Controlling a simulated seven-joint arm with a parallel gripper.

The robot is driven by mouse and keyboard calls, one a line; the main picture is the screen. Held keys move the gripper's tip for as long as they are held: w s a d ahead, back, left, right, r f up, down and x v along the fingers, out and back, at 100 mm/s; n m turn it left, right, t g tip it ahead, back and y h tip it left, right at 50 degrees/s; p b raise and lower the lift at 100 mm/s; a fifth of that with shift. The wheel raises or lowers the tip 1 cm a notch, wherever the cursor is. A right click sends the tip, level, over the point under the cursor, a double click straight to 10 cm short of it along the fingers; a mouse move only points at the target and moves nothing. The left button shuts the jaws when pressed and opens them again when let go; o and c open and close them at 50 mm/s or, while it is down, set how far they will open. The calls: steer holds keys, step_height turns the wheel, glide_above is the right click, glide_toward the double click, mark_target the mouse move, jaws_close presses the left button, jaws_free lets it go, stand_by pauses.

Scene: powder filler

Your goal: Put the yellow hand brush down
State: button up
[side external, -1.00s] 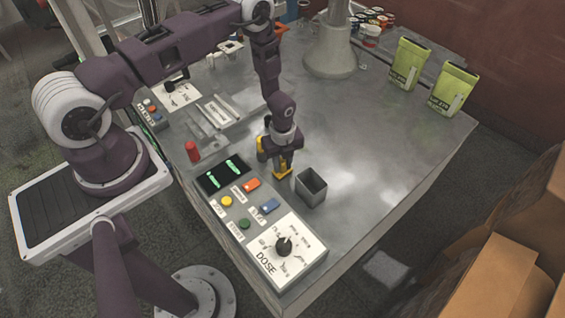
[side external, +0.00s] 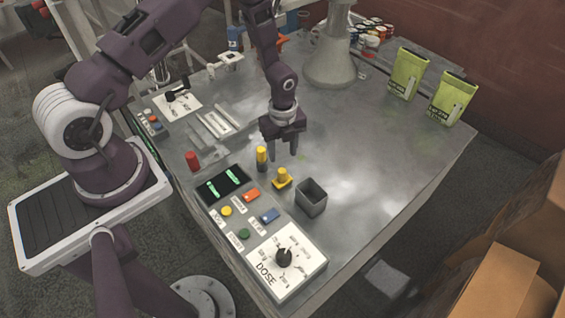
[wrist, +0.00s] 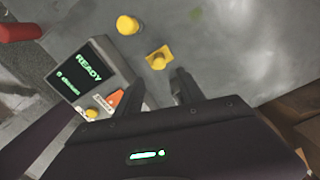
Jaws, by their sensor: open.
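The yellow hand brush (side external: 282,179) stands upright on the metal table, between the control panel and the square grey bin. In the wrist view the brush (wrist: 159,57) shows as a yellow block with a small knob on top. My gripper (side external: 284,153) is open and empty, above and behind the brush and apart from it. In the wrist view both fingers of my gripper (wrist: 157,88) are spread, with the brush just beyond them.
A yellow-topped cylinder (side external: 262,155) stands close behind the brush, with a red cylinder (side external: 192,161) farther left. The open grey bin (side external: 311,197) is right of the brush. The control panel (side external: 250,215) is in front. The table's right side is clear; green bags (side external: 408,73) stand behind.

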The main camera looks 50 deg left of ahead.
steer(key=s+d+r+n+t+y, duration=0.1)
steer(key=s+r+n, duration=0.3)
steer(key=r, duration=1.1)
steer(key=s+r+n+t, duration=0.15)
steer(key=r+n, duration=0.55)
steer(key=r, duration=0.8)
steer(key=s+d+r+n+t, duration=0.1)
steer(key=s+r+n, duration=0.2)
steer(key=s, duration=0.3)
steer(key=s+d+r+n+t, duration=0.1)
steer(key=s+r+n, duration=0.2)
steer(key=s, duration=0.3)
steer(key=s+d+r+n+t+h, duration=0.1)
steer(key=s+r+n, duration=0.1)
steer(key=s+n, duration=0.2)
steer(key=shift+s+d+r+n, duration=0.2)
steer(key=shift+s+r+n, duration=0.15)
steer(key=shift+s, duration=0.6)
steer(key=shift+o, duration=0.4)
steer(key=shift+r, duration=0.1)
